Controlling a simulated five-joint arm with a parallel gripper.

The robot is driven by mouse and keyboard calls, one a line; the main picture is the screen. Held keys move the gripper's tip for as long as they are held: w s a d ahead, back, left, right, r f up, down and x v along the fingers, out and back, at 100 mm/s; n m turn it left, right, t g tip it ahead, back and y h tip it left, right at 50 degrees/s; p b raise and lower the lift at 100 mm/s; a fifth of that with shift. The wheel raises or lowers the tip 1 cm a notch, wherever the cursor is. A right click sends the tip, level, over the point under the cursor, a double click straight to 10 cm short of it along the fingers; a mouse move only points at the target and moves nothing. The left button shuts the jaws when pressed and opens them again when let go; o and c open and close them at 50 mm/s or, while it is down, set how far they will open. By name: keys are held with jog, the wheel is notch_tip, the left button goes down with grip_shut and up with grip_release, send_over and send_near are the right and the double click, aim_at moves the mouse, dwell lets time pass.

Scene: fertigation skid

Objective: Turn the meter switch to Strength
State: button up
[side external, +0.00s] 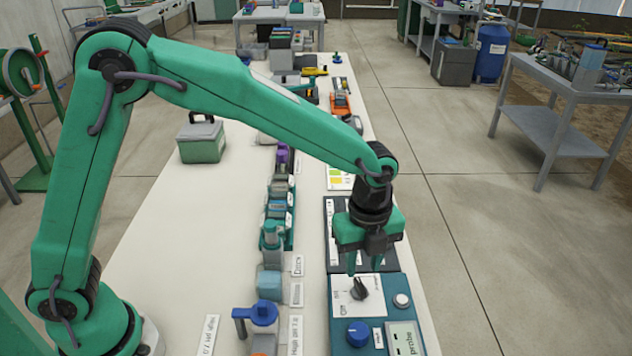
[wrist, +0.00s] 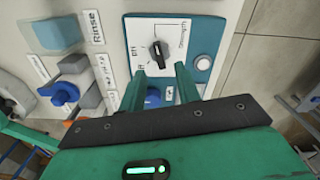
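The meter switch is a black knob (side external: 359,288) on a white plate in the blue meter panel (side external: 341,321). In the wrist view the knob (wrist: 158,51) has a pale mark toward the top of the picture. The word Strength (wrist: 184,36) is printed to its right, and small labels sit to its left. The knob's exact setting is hard to read. My gripper (side external: 363,270) points down just above the knob. In the wrist view its two green fingers (wrist: 160,68) are apart, with nothing between them, and their tips lie just below the knob in the picture.
The panel also carries a blue knob (side external: 358,333), a white button (side external: 402,300) and a display (side external: 404,340). A blue-topped valve (side external: 257,314) and a row of labelled blocks stand to the left.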

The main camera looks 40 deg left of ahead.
aim_at(358, 283)
jog(key=shift+r, duration=1.35)
jog(key=s+a+r+n+t, duration=0.2)
jog(key=s+a+r+n, duration=0.4)
jog(key=a+r+n, duration=0.6)
jog(key=s+a+n+t, duration=0.3)
jog(key=s+a+n, duration=0.7)
jog(key=s+n, duration=0.2)
jog(key=shift+a+f+t, duration=0.3)
jog(key=shift+a+f, duration=0.05)
